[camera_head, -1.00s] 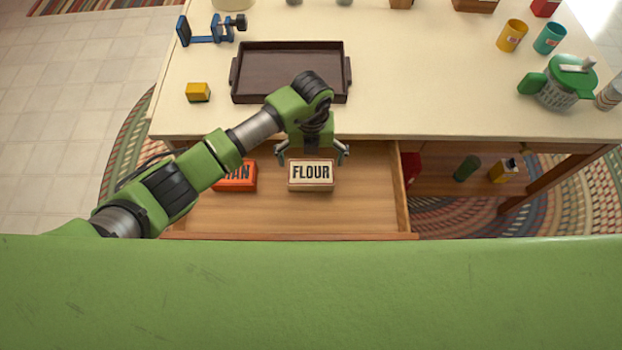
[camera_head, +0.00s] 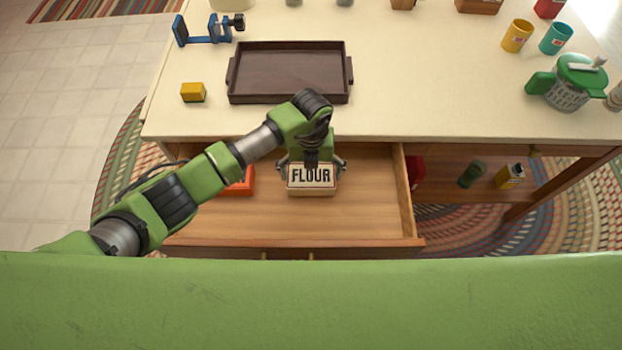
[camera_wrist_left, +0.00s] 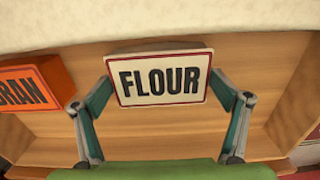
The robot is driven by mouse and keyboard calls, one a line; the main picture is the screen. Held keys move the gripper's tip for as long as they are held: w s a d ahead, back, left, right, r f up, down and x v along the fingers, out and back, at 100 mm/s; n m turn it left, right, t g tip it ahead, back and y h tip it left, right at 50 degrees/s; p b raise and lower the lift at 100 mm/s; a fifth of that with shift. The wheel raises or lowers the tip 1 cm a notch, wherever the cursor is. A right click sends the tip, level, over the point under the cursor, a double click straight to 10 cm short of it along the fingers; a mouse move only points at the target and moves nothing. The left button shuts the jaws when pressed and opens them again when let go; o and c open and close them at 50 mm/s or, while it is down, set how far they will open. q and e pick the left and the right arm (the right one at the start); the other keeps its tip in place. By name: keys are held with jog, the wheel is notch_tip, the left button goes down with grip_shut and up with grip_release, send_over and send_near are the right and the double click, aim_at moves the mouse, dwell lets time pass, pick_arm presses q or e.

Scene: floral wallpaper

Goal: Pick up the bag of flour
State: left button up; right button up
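The bag of flour (camera_head: 311,177) is a box-like cream pack with a dark red border and black FLOUR lettering. It lies in the open wooden drawer (camera_head: 225,218), near the back. It also shows large in the left wrist view (camera_wrist_left: 163,80). My left gripper (camera_head: 311,168) is over it from above, with one finger on each side. The fingers are spread about the pack's width and close to its sides; firm contact cannot be made out. My right gripper is not in view.
An orange BRAN pack (camera_wrist_left: 28,88) lies left of the flour, partly behind my arm in the head view. The tabletop edge is just behind the drawer. A dark tray (camera_head: 290,98) and a yellow block (camera_head: 193,92) stand on the table. The drawer's front is clear.

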aim_at(311, 175)
pick_arm(q)
jog(key=shift+r, duration=0.15)
notch_tip(311, 175, up, 13)
jog(key=p, duration=1)
